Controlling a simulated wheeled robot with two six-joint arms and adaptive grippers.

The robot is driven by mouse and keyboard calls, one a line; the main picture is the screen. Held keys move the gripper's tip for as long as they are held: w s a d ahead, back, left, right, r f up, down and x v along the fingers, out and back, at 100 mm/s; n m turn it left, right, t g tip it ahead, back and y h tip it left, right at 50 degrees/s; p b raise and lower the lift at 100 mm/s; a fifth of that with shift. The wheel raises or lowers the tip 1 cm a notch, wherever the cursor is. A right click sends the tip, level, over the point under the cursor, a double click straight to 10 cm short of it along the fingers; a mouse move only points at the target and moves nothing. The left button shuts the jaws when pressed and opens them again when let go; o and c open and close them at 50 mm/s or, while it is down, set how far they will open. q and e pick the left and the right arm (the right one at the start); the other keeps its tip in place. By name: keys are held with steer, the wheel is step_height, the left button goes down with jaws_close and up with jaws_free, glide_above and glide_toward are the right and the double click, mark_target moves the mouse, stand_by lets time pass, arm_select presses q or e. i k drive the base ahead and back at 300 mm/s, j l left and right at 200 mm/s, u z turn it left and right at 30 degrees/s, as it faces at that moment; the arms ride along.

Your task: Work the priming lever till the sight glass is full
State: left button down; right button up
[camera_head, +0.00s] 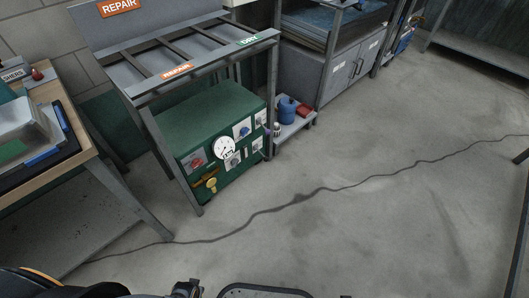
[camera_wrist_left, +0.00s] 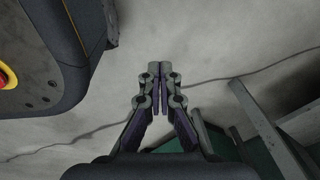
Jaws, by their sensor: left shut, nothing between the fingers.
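A green machine (camera_head: 200,118) stands on the floor under a grey rack in the head view. Its front panel carries a round white gauge (camera_head: 224,147), several small dials and switches, and a brass-yellow lever-like fitting (camera_head: 209,184) at the lower left. I cannot tell for sure which part is the priming lever or the sight glass, and no fill level can be read. My left gripper (camera_wrist_left: 158,69) is shut and empty in the left wrist view, over bare floor and well away from the machine's panel. My right gripper is not in view.
The rack (camera_head: 200,70) has orange and green labels. A wooden-topped bench (camera_head: 60,110) with a grey tray stands at the left. A blue container (camera_head: 287,109) and a red item sit on a low shelf beside the machine. The cracked concrete floor (camera_head: 340,220) is clear.

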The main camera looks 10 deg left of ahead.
mark_target(266, 159)
steer(key=i+l, duration=0.2)
steer(key=i, duration=0.3)
steer(key=i+l, duration=0.15)
steer(key=i, duration=0.4)
steer(key=l+z, duration=0.05)
